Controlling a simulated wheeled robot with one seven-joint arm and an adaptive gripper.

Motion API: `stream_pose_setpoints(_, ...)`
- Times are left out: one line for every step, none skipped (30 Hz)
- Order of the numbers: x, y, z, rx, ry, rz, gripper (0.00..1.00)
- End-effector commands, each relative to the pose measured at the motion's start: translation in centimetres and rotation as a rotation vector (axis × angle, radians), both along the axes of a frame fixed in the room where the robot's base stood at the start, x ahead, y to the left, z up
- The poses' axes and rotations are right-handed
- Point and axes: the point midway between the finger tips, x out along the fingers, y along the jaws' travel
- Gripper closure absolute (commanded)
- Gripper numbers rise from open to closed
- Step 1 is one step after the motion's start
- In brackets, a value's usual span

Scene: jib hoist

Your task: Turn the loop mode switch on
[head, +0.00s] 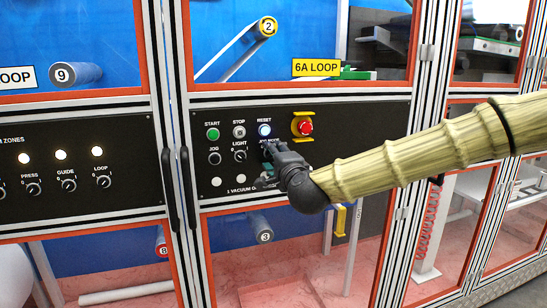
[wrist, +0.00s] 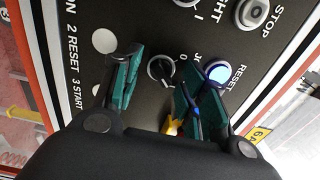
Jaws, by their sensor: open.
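My gripper (head: 268,153) is at the dark control panel, in front of a black rotary switch under the blue-lit reset button (head: 264,130). In the wrist view my gripper (wrist: 160,75) is open, and the black switch (wrist: 161,70) shows between its green-lined fingers, with a gap visible on its left side. The switch's label begins "JO" in the wrist view and seems to read "JOG MODE" in the head view; a finger covers part of it. I cannot tell which mark it points to. A separate switch labelled LOOP (head: 102,182) is on the left panel.
The reset button (wrist: 217,75) is close beside the right finger. The light switch (head: 239,156), jog button (head: 214,158), green start button (head: 213,134) and stop button (head: 239,132) are to the left. A red emergency stop (head: 305,128) is right. A "6A LOOP" sign (head: 316,67) is above.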

Motion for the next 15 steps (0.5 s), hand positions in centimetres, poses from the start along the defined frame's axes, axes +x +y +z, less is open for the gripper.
stream_pose_setpoints(-0.3,-0.1,0.0,0.0,-0.001,0.0,0.57)
stream_pose_setpoints(-0.5,-0.2,0.1,0.0,-0.001,0.0,0.57)
stream_pose_setpoints(-0.9,-0.3,0.1,0.0,-0.001,0.0,0.57)
stream_pose_setpoints(-1.3,-0.4,0.1,0.0,-0.001,0.0,0.57)
stream_pose_setpoints(-1.7,-0.5,0.1,0.0,-0.001,0.001,0.57)
stream_pose_setpoints(-2.3,-0.8,0.1,0.0,0.0,0.001,0.57)
stream_pose_setpoints(-2.8,-0.9,0.0,0.001,0.0,0.001,0.57)
stream_pose_setpoints(-3.3,-1.1,0.1,0.001,0.0,0.001,0.57)
stream_pose_setpoints(-4.1,-1.3,0.1,0.0,-0.001,0.001,0.57)
stream_pose_setpoints(-4.6,-1.5,0.1,0.0,-0.001,0.001,0.57)
stream_pose_setpoints(-5.1,-1.7,0.1,0.0,-0.001,0.002,0.57)
stream_pose_setpoints(-5.8,-1.9,0.1,0.001,-0.001,0.002,0.57)
stream_pose_setpoints(-6.4,-2.1,0.1,0.001,-0.001,0.002,0.57)
stream_pose_setpoints(-6.9,-2.2,0.1,0.001,-0.001,0.001,0.57)
stream_pose_setpoints(-7.5,-2.4,0.1,0.001,-0.002,0.002,0.57)
